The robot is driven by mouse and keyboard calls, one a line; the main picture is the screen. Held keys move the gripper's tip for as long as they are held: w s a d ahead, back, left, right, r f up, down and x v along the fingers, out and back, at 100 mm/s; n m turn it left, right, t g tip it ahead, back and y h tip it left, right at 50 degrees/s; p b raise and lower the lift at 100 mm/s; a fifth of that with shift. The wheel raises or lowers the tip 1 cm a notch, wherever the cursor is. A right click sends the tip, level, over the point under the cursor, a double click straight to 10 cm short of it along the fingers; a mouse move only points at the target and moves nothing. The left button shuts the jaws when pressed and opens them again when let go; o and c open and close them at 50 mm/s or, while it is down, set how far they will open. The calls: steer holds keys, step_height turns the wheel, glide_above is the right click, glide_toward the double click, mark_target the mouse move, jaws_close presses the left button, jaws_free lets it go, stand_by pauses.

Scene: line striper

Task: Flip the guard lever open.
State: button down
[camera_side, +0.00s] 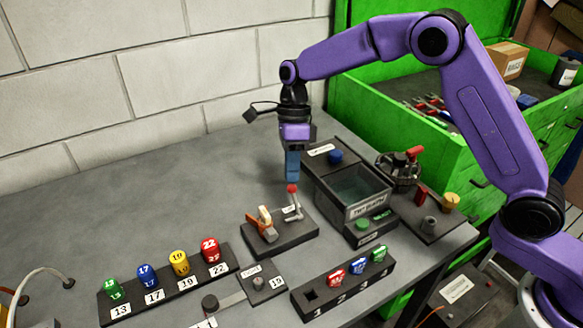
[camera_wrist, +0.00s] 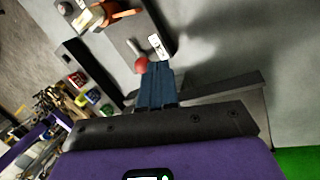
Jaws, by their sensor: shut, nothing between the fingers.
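The guard lever (camera_side: 295,204) is a thin grey rod with a red ball knob (camera_side: 292,188) on top. It stands upright on a black base (camera_side: 285,240) with a white label. An orange and tan part (camera_side: 265,222) sits on the same base, left of the lever. My gripper (camera_side: 292,177) is shut and empty, pointing down, its blue fingertips just above the red knob. In the wrist view, the fingertips (camera_wrist: 159,66) are close beside the knob (camera_wrist: 141,65); I cannot tell if they touch. The rod slants up-left behind the knob there.
A dark tub box (camera_side: 350,185) stands close right of the lever. A rack of numbered coloured knobs (camera_side: 170,285) lies at front left, another rack (camera_side: 343,290) at front right. A green cabinet (camera_side: 450,150) stands behind. The grey table is clear at back left.

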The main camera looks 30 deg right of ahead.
steer(key=shift+s+r+t, duration=0.25)
steer(key=shift+s+t, duration=0.15)
steer(key=shift+t, duration=0.1)
steer(key=s+r+t, duration=0.1)
steer(key=s+t, duration=0.3)
steer(key=s, duration=0.3)
steer(key=shift+t, duration=0.4)
steer(key=shift+r, duration=0.85)
